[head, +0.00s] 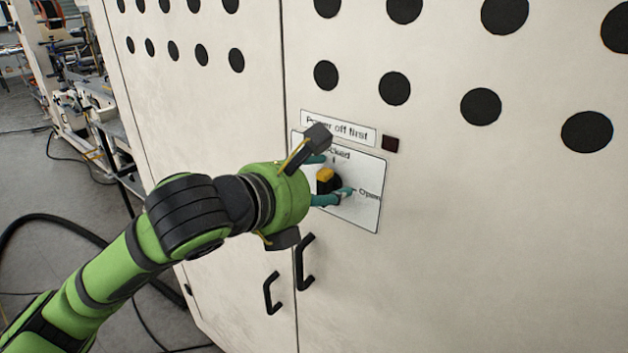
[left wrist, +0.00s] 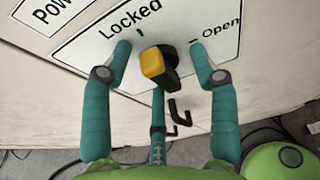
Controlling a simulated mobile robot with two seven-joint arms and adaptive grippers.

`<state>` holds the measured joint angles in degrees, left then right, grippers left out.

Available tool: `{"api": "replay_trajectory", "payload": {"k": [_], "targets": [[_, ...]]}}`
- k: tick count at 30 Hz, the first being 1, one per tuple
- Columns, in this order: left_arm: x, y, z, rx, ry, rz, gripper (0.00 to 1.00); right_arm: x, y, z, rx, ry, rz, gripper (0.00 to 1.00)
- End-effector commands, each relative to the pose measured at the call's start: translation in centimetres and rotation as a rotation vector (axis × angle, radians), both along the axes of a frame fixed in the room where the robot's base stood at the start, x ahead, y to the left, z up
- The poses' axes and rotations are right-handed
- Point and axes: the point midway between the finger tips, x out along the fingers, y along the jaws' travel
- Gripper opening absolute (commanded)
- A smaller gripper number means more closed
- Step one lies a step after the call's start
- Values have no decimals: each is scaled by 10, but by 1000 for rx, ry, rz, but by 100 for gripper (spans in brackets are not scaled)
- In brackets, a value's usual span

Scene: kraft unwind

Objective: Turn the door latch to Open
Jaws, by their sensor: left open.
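The door latch (head: 325,180) is a knob with a yellow grip on a black base, on a white label plate (head: 368,208) marked "Locked" above and "Open" at the right. It also shows in the left wrist view (left wrist: 153,63), where its upper end lies close to the Locked mark; its exact angle is hard to tell. My left gripper (head: 333,175) is open at the plate. In the left wrist view its teal fingers (left wrist: 159,60) stand on either side of the knob, with gaps to the yellow grip, and a third finger is below. My right gripper is not in view.
A "Power off first" sign (head: 338,128) and a small dark red square (head: 390,144) are above the plate. Two black door handles (head: 305,262) (head: 272,293) stick out below my gripper. The cream cabinet doors have round black holes. Cables lie on the floor at left.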

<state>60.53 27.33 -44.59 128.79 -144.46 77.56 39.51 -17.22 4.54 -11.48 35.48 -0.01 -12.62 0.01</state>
Motion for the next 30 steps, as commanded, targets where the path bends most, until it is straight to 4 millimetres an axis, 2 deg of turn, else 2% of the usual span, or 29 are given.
{"api": "replay_trajectory", "payload": {"k": [2, 5, 6, 13, 30], "targets": [[0, 0, 0, 0, 0, 0, 60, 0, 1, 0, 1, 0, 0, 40], [0, 0, 0, 0, 0, 0, 24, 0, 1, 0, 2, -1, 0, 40], [0, 0, 0, 0, 0, -1, 8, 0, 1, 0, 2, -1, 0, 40], [-1, -1, -1, 5, -5, -3, 7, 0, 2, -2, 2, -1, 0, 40], [-3, -4, -2, 173, -130, -5, 7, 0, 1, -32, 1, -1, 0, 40]]}}
